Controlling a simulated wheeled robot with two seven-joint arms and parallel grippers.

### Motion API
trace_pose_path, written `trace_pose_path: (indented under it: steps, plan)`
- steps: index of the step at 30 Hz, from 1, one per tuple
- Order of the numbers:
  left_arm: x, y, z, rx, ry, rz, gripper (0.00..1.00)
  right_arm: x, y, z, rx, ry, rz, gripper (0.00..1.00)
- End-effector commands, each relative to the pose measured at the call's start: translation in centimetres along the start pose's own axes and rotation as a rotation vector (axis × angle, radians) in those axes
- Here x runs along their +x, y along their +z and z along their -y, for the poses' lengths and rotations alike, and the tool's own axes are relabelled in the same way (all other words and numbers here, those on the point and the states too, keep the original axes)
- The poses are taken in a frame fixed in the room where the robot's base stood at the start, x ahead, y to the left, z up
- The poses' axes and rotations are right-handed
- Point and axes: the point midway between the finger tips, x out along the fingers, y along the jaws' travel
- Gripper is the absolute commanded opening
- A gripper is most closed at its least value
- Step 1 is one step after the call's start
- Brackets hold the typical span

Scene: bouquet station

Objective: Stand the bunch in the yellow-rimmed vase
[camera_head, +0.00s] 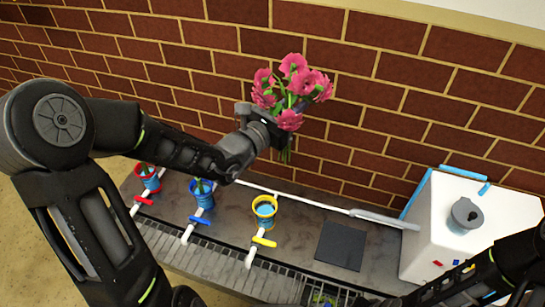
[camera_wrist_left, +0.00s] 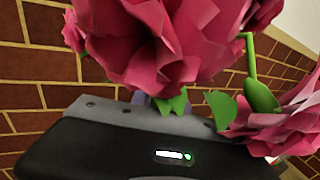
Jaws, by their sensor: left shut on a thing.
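The bunch of pink flowers (camera_head: 297,80) is held up above the bench, stems pointing down. My left gripper (camera_head: 275,127) is shut on it below the blooms; the fingertips are partly hidden. In the left wrist view the pink blooms (camera_wrist_left: 165,45) fill the top, above the gripper's dark body. The yellow-rimmed vase (camera_head: 264,211) is blue and stands upright on the bench, below and slightly left of the bunch. Its opening is clear. My right arm comes in at the lower right, and its gripper cannot be made out.
A blue-rimmed vase (camera_head: 202,193) and a red-rimmed vase (camera_head: 149,178) with green stems stand to the left. Coloured valves sit on white pipes in front of the vases. A dark square pad (camera_head: 340,246) and a white box (camera_head: 465,245) are to the right. A brick wall (camera_head: 380,110) stands close behind.

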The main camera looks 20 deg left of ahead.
Motion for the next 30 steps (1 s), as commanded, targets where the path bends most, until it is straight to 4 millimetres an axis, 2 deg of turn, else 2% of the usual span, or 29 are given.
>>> trace_pose_path:
  steps: [6,11,14,18,21,24,27,30]
  plan:
    - [0.4,-0.8,-0.8,-0.005,0.001,0.005,0.00,-0.1,0.0,0.0,0.000,0.000,0.000,0.00]
    - [1.2,-3.6,-3.0,-0.015,0.002,0.013,0.00,-0.2,0.0,0.1,0.000,0.000,0.000,0.00]
    - [1.7,-6.8,-4.8,-0.018,0.001,0.017,0.00,-0.3,0.0,0.1,-0.001,-0.001,0.001,0.00]
    - [1.6,-12.7,-6.8,-0.015,-0.012,0.016,0.00,-0.5,0.1,0.2,-0.001,-0.001,0.002,0.00]
    - [1.0,-16.9,-7.4,-0.009,-0.030,0.011,0.00,-0.6,0.1,0.3,-0.002,-0.002,0.003,0.00]
    - [0.3,-20.3,-7.5,-0.006,-0.051,0.007,0.00,-0.6,0.1,0.4,-0.002,-0.002,0.004,0.00]
    - [-0.3,-22.5,-7.4,-0.002,-0.067,0.003,0.00,-0.7,0.1,0.4,-0.003,-0.002,0.004,0.00]
    - [-0.6,-23.5,-7.2,0.000,-0.076,0.003,0.00,-0.7,0.1,0.4,-0.003,-0.002,0.004,0.00]
